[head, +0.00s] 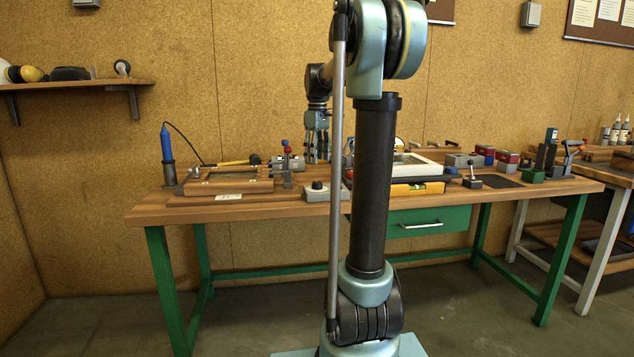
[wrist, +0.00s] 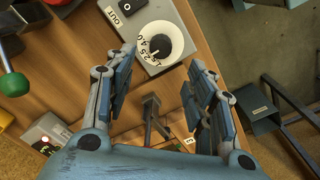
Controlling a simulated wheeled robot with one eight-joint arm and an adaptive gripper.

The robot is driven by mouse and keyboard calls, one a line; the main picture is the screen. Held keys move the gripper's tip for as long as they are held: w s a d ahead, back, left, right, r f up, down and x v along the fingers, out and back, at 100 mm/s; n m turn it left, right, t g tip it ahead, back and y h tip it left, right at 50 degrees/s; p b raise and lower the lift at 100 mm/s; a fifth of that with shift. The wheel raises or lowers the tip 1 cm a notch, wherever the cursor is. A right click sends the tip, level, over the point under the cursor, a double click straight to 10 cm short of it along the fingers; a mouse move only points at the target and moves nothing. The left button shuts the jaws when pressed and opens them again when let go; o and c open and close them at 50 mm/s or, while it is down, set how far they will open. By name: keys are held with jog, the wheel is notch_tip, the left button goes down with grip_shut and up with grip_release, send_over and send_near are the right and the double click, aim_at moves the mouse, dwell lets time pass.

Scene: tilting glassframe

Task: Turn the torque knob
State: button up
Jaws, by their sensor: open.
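The torque knob (wrist: 156,45) is a black knob on a white dial with printed numbers, set on a grey box (wrist: 178,15), at the top middle of the wrist view. In the head view a grey box with a dark knob (head: 318,186) near the bench's front edge appears to be the same one. My gripper (wrist: 162,62) is open and empty, its two fingers spread wide with the dial between and beyond their tips. In the head view my gripper (head: 317,158) hangs pointing down above the bench, behind the box. Contact with the knob cannot be seen.
A lever with a green ball (wrist: 14,84) stands left in the wrist view. A dark open holder (wrist: 258,108) sits right, past the bench edge. In the head view a wooden frame (head: 225,187) lies left of the box and a yellow level (head: 418,188) right.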

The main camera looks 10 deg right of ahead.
aim_at(317, 182)
notch_tip(317, 182, down, 9)
jog(key=shift+f, duration=0.1)
dwell(0.3)
jog(key=shift+c, duration=0.6)
jog(key=c, duration=0.9)
